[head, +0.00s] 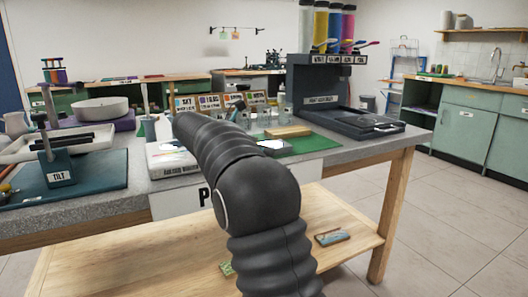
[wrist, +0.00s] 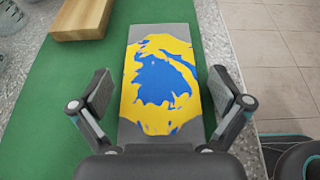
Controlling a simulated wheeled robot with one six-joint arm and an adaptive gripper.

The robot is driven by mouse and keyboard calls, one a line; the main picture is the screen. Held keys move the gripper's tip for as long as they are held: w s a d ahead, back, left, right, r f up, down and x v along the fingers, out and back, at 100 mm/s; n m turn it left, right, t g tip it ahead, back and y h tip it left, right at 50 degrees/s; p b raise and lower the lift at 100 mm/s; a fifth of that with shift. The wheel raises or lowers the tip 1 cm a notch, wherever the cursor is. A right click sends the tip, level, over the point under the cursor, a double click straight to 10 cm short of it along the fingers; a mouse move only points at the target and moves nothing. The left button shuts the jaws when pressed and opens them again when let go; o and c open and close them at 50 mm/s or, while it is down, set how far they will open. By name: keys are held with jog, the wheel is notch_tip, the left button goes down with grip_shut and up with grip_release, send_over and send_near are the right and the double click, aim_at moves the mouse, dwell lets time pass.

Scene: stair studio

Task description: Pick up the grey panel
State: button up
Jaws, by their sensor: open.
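The grey panel (wrist: 163,78) lies flat on a green mat (wrist: 60,110) in the wrist view. It is a long rectangle with grey borders and a large yellow and blue paint patch on its face. My gripper (wrist: 160,88) is open, with one finger on each side of the panel and clear gaps at both sides. The panel's near end is hidden behind my gripper's body.
A wooden block (wrist: 82,18) lies on the mat near the panel's far left; it also shows in the head view (head: 287,131). Glass jars (head: 262,118) stand behind it. A dark machine (head: 322,92) stands at the bench's right. The floor (wrist: 275,70) lies beyond the bench edge.

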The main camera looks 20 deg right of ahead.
jog(key=c, duration=1.2)
jog(key=shift+r, duration=0.1)
